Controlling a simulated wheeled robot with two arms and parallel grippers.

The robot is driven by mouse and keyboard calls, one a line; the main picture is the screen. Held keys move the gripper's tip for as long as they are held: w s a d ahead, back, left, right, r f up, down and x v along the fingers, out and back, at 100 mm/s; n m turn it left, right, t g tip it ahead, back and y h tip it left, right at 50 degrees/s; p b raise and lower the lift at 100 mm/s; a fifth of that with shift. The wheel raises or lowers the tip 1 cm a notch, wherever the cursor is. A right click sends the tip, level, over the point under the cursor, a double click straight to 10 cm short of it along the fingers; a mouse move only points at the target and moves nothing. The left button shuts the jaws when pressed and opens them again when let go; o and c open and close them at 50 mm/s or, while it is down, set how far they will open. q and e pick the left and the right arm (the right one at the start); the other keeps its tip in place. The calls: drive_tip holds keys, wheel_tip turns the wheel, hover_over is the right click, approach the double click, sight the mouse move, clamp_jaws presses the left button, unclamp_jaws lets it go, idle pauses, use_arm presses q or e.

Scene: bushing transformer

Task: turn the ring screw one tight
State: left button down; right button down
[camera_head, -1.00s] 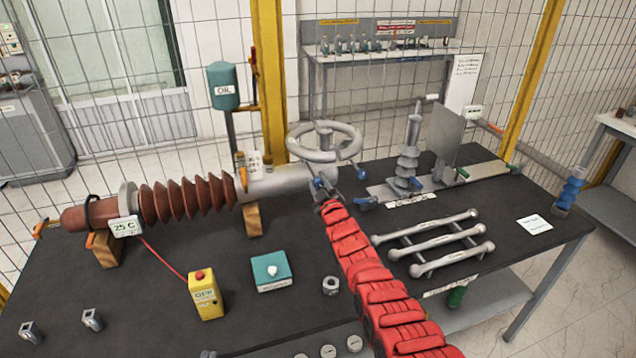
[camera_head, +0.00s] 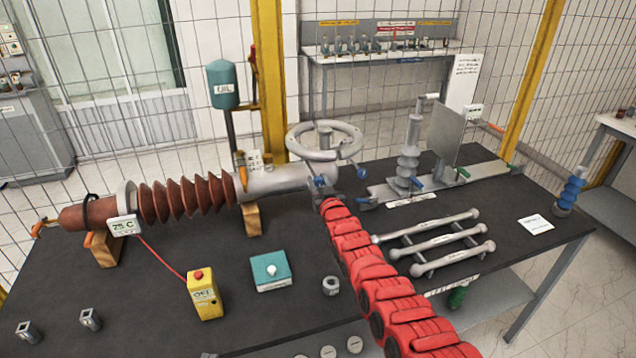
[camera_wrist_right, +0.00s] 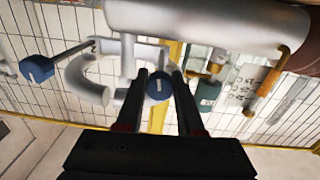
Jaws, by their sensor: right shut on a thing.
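The grey ring (camera_head: 325,142) stands at the right end of the brown ribbed bushing (camera_head: 180,200). A blue-headed ring screw (camera_head: 320,181) sits below the ring at my right gripper (camera_head: 326,190). In the right wrist view this blue head (camera_wrist_right: 158,88) is between the two dark fingers of my right gripper (camera_wrist_right: 160,92), which is shut on it. A second blue-headed screw (camera_head: 361,172) sits to the right; it also shows in the wrist view (camera_wrist_right: 37,68), apart from the fingers. My left gripper is not in view.
A yellow box (camera_head: 205,295), a teal button box (camera_head: 271,271) and a loose nut (camera_head: 331,285) stand on the dark table (camera_head: 140,310). A grey rack of rods (camera_head: 435,240) lies right of my arm. A grey insulator post (camera_head: 410,155) stands behind it.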

idle(0.3)
drive_tip(key=c, duration=0.5)
unclamp_jaws()
drive_tip(key=shift+s+d+f, duration=0.1)
drive_tip(key=shift+s+f, duration=0.3)
drive_tip(key=shift+s, duration=0.1)
drive_tip(key=p+v, duration=0.4)
drive_tip(key=v, duration=0.1)
drive_tip(key=p+v, duration=0.4)
drive_tip(key=v, duration=0.2)
drive_tip(key=p+v, duration=0.5)
drive_tip(key=shift+s+d+r, duration=0.1)
drive_tip(key=shift+s+r, duration=0.05)
drive_tip(key=shift+r, duration=0.2)
